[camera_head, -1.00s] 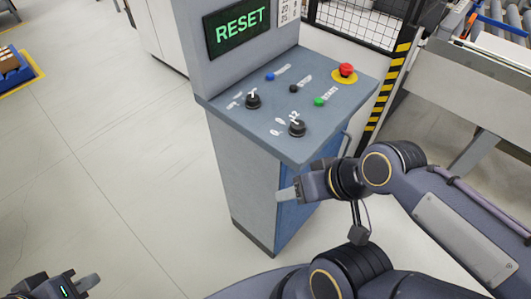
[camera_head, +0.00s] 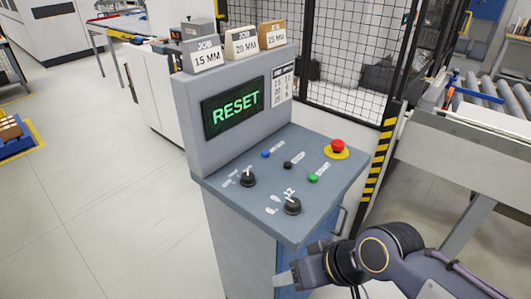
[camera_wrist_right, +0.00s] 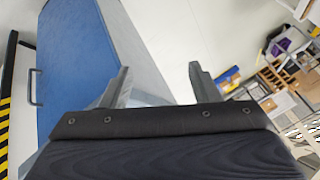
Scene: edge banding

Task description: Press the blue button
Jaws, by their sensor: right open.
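The blue button (camera_head: 265,154) is a small round button on the sloped grey control panel (camera_head: 225,190), at its upper left below the screen (camera_head: 236,106), which reads RESET in green. My right gripper (camera_head: 284,281) is in front of the console's lower front, below the panel's near edge and apart from the button. In the right wrist view its two fingers (camera_wrist_right: 158,85) stand apart with nothing between them, in front of the blue cabinet door (camera_wrist_right: 85,65). The button does not show in the right wrist view. My left gripper is out of view.
Other controls share the panel: a black button (camera_head: 287,165), a green button (camera_head: 313,178), a red emergency stop (camera_head: 338,146), and two black knobs, left (camera_head: 248,180) and right (camera_head: 292,206). Job boxes (camera_head: 203,54) stand on the console. A mesh fence (camera_head: 350,60) is behind.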

